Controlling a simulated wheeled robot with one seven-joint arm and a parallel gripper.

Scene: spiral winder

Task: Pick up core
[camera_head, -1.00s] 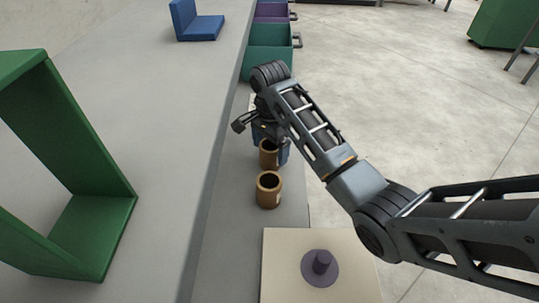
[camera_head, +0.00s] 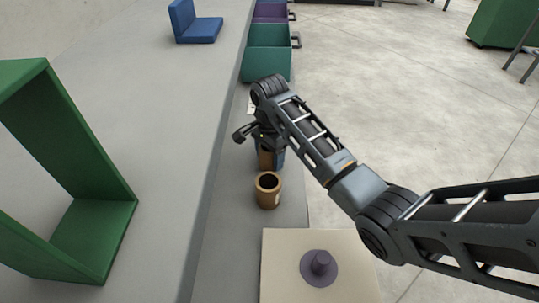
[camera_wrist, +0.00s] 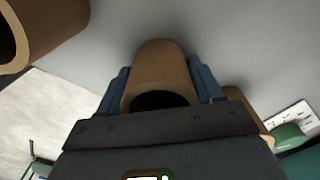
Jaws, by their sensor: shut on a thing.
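The core is a brown hollow tube. In the wrist view the held core (camera_wrist: 162,72) sits between the blue fingers of my gripper (camera_wrist: 160,88), its open end towards the camera. In the head view my gripper (camera_head: 268,150) is over this core (camera_head: 265,160), which is mostly hidden by the wrist. The fingers are shut on it. A second core (camera_head: 268,190) stands upright on the grey lower surface, nearer than the gripper and apart from it. It also shows at the upper left of the wrist view (camera_wrist: 40,30).
A beige board (camera_head: 283,270) with a purple disc and peg (camera_head: 320,267) lies in front. A green frame (camera_head: 95,235) and a blue bracket (camera_head: 199,28) stand on the raised grey ledge at left. Teal (camera_head: 265,62) and purple bins stand behind. Another brown thing (camera_wrist: 240,97) is partly hidden behind the gripper.

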